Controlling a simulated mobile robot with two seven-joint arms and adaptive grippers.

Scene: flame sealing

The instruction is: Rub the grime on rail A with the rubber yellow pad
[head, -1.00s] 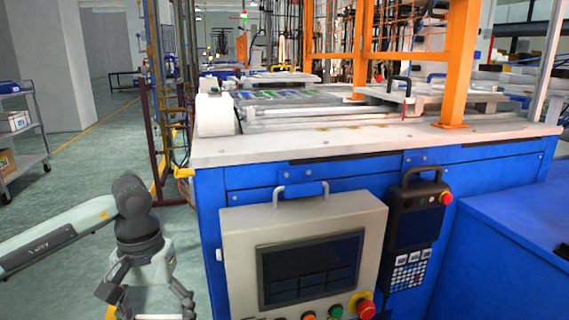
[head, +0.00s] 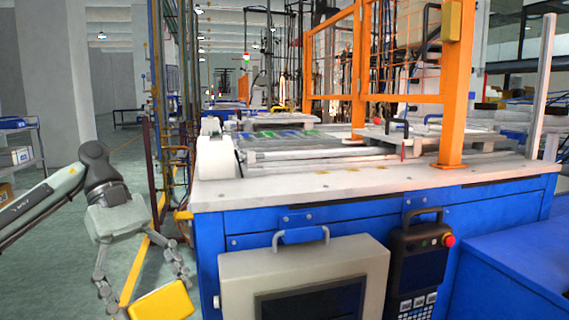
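The yellow pad (head: 162,303) is at the lower left of the head view, in the air left of the blue machine. My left gripper (head: 150,292) points down, with one finger on each side of the pad, and appears shut on it. The pad's lower edge is near the bottom of the picture. Pale rails (head: 310,153) lie along the machine top. No label shows which is rail A, and I cannot make out grime on them. My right gripper is not in view.
The blue machine (head: 330,215) has a white worktop (head: 270,190), a grey control panel (head: 300,266) and a black pendant (head: 422,262) on its front. An orange frame (head: 452,100) and a white roll-like unit (head: 214,157) stand on top. Left of it are vertical pipes (head: 160,120) and open floor.

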